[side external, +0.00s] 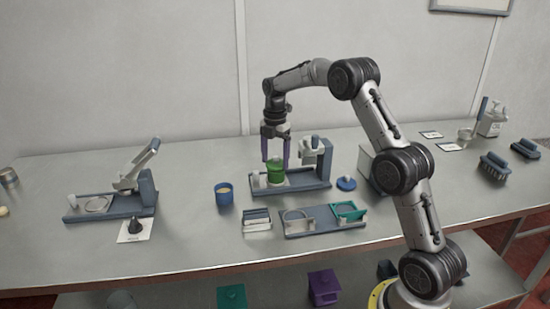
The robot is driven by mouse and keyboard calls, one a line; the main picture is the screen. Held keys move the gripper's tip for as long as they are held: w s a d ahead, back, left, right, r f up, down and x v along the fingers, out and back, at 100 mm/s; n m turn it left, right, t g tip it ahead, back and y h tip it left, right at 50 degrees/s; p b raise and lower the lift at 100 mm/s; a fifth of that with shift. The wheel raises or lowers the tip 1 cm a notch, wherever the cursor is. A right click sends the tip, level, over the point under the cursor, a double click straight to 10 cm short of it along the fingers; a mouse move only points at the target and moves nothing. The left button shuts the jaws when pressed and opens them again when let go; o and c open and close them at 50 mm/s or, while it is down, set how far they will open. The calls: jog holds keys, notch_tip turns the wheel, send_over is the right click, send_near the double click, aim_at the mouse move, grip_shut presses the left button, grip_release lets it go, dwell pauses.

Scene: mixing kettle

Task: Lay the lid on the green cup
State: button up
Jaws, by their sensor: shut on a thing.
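The green cup (276,178) stands on the blue-grey base of a small machine at the middle of the table. A green lid (275,162) shows at the top of the cup. My gripper (276,160) points straight down over the cup, with one purple finger on each side of the lid, shut on it. The lid looks level and at or just above the cup's rim; I cannot tell whether it touches the rim. The cup's inside is hidden.
A blue cup (223,196) stands to the left, and a blue lid (346,183) lies to the right. A machine head (313,147) rises close to the right of my gripper. A tray (325,221) with a ring and a green frame lies in front. Another machine (113,204) stands far left.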

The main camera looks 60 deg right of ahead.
jog(key=shift+f, duration=0.45)
dwell(0.9)
jog(key=o, duration=1.1)
jog(key=shift+r, duration=3.5)
